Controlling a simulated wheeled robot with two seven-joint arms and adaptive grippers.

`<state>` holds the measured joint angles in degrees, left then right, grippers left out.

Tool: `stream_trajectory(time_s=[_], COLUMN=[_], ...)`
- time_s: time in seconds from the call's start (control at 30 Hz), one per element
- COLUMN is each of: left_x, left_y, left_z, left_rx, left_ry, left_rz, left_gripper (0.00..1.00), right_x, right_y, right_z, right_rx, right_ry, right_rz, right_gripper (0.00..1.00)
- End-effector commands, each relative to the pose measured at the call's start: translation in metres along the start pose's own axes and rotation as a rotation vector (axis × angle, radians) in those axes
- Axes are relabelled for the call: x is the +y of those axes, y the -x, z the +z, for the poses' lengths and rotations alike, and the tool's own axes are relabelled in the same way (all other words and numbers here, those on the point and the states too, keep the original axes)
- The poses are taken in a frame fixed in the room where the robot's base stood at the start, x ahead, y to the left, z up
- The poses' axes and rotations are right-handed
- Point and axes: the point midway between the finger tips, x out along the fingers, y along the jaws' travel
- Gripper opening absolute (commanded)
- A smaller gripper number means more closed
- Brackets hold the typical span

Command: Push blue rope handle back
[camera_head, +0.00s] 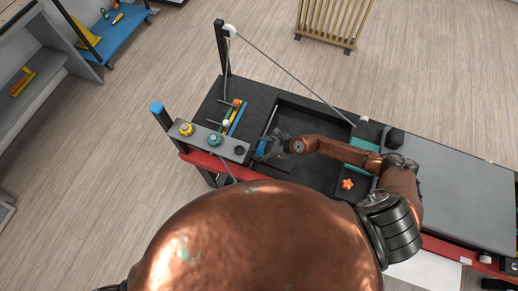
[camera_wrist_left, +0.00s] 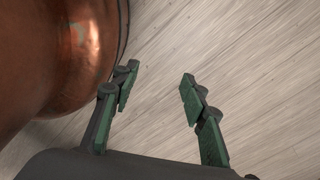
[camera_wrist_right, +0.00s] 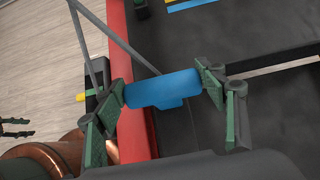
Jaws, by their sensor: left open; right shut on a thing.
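The blue rope handle (camera_wrist_right: 163,90) is a short blue cylinder with a small tab on its side. It lies between the green-padded fingertips of my right gripper (camera_wrist_right: 162,95), one pad at each end, and the gripper is shut on it. A grey rope (camera_wrist_right: 118,38) runs to the handle from the upper left of the right wrist view. In the head view my right gripper (camera_head: 268,145) is over the left part of the dark recessed bench, and the handle (camera_head: 261,147) is small and partly hidden there. My left gripper (camera_wrist_left: 152,92) is open and empty above the wooden floor.
A grey bar (camera_head: 210,141) with yellow and teal knobs stands left of my right gripper. A red rail (camera_head: 205,169) runs along the bench's near edge. A post with a pulley (camera_head: 230,31) and slanting rope rises behind. An orange star-shaped piece (camera_head: 347,184) lies under my right arm.

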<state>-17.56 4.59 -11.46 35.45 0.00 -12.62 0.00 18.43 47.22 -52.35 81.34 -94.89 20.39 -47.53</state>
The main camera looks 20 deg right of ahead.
Motion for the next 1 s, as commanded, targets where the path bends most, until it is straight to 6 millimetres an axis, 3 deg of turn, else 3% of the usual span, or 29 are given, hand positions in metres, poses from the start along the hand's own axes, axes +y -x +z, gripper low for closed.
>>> stream_trajectory(time_s=[0.17,0.2,0.43,0.77,1.0], left_x=[-0.001,-0.001,-0.002,-0.003,-0.001], left_y=[-0.001,-0.001,-0.001,-0.001,-0.001], left_z=[0.002,0.000,-0.012,-0.005,-0.006], left_rx=[-0.003,-0.001,0.013,0.006,0.007], left_ry=[0.000,-0.001,-0.003,-0.001,-0.002], left_rz=[-0.001,-0.001,-0.001,-0.003,-0.001], left_gripper=[0.40,0.40,0.40,0.40,0.40], right_x=[0.000,0.000,0.000,0.000,0.000], right_y=[0.000,0.000,0.000,0.002,0.034], right_z=[-0.001,-0.001,0.000,0.000,-0.002], right_rx=[0.000,0.000,-0.001,0.000,0.002], right_ry=[0.001,0.001,0.002,0.002,0.004], right_rz=[0.000,0.000,0.001,0.001,0.001], right_gripper=[0.21,0.65,0.81,0.83,0.83])
